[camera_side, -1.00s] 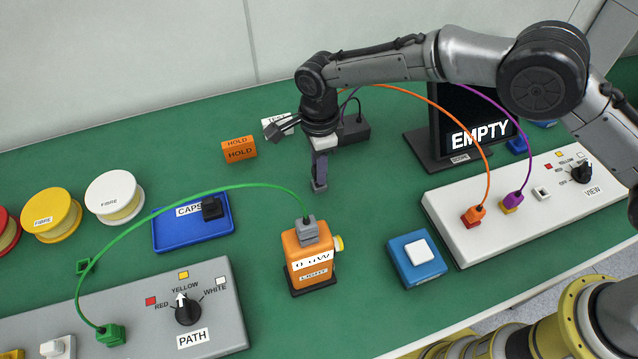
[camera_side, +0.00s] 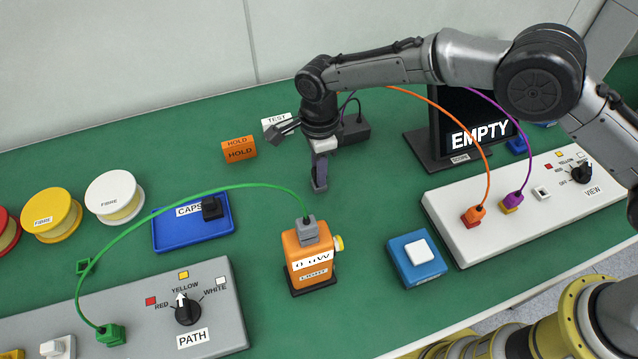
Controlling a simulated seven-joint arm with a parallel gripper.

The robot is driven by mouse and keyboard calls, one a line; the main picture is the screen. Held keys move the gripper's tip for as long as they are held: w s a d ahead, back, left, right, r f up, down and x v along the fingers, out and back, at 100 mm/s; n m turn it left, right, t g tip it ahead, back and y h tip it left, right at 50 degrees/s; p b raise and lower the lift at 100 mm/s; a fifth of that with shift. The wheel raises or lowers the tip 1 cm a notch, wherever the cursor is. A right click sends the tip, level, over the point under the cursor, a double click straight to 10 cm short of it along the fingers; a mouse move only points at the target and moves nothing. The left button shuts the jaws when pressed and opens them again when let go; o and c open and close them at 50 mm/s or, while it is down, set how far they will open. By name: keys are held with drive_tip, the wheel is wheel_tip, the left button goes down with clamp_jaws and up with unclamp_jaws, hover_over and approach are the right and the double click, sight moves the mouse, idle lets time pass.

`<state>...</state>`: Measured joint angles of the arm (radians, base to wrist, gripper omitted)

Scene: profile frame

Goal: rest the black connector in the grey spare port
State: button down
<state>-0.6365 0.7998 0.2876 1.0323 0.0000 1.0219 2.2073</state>
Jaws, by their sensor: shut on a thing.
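My gripper (camera_side: 320,176) hangs pointing down over the green bench, left of the black screen stand. Its fingers are shut on a small dark thing at their tips, which I take for the black connector; the fingers hide most of it. A thin black cable loops behind my wrist beside a black box (camera_side: 354,131). A small pale grey square port (camera_side: 541,193) with a dark opening sits on the white VIEW panel (camera_side: 465,240), right of the purple plug (camera_side: 512,200). I cannot tell for certain that it is the spare port. My gripper is well left of it.
An orange light box (camera_side: 308,262) with a green cable stands in front of my gripper. A blue box with a white button (camera_side: 418,258), the EMPTY screen (camera_side: 478,130), blue CAPS tray (camera_side: 180,235) and orange HOLD block (camera_side: 239,149) surround it. Orange and purple cables arch on the right.

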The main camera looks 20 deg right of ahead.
drive_tip(key=shift+f, duration=0.65)
drive_tip(key=c, duration=0.7)
unclamp_jaws()
wheel_tip(320, 180, up, 14)
drive_tip(key=shift+f, duration=0.1)
idle(0.5)
